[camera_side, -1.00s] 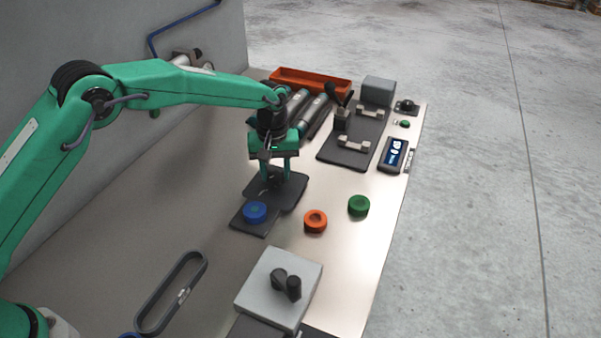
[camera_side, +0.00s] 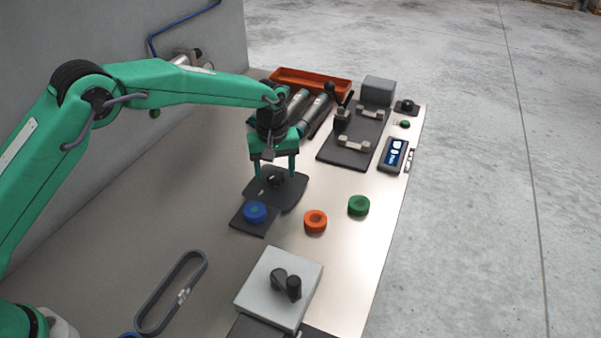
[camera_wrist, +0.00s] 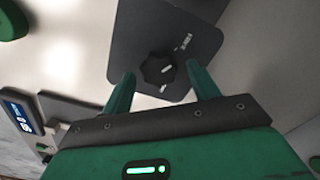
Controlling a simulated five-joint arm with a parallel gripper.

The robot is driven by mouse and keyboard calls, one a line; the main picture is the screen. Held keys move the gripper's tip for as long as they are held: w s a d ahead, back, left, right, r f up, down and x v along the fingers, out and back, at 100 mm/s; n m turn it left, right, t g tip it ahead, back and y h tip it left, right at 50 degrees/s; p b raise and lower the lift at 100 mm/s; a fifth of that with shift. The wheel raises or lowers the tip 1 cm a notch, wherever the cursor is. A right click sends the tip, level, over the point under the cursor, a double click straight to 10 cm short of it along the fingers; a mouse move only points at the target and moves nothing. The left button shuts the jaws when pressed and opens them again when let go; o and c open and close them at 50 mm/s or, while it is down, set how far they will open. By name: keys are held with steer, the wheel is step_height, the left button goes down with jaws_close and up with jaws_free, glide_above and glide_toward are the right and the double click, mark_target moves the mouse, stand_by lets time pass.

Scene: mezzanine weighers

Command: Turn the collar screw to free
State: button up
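The collar screw appears as a black lobed knob (camera_wrist: 157,68) with a pale mark, on a dark rounded plate (camera_wrist: 130,32). In the side view the knob (camera_side: 275,180) stands on the same plate (camera_side: 291,195), near the bench's middle. My gripper (camera_side: 274,176) is open, fingers pointing down, one on each side of the knob. In the wrist view my gripper's fingertips (camera_wrist: 164,76) stand apart, with visible gaps to the knob. I cannot tell how far they reach down beside it.
A grey block with a black knob (camera_side: 280,285) stands nearer. An orange tray (camera_side: 311,81) and dark fixture plate (camera_side: 347,153) are behind.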

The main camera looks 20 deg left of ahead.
mark_target(274, 174)
steer(key=shift+r, duration=3.85)
steer(key=shift+r, duration=0.15)
steer(key=shift+s+a+r, duration=0.1)
steer(key=shift+a+r, duration=0.05)
steer(key=shift+r, duration=0.05)
steer(key=s+a+r+m+t, duration=0.3)
steer(key=s+a+r, duration=0.9)
steer(key=s+r, duration=0.3)
steer(key=s+a+f+m+t, duration=0.1)
steer(key=s+a+m, duration=0.1)
steer(key=s, duration=0.7)
steer(key=s+a+m+t, duration=0.1)
steer(key=s+a, duration=0.4)
steer(key=s, duration=0.5)
steer(key=shift+s+a+f+m+t, duration=0.2)
steer(key=shift+f+m+t, duration=0.15)
steer(key=shift+m, duration=0.15)
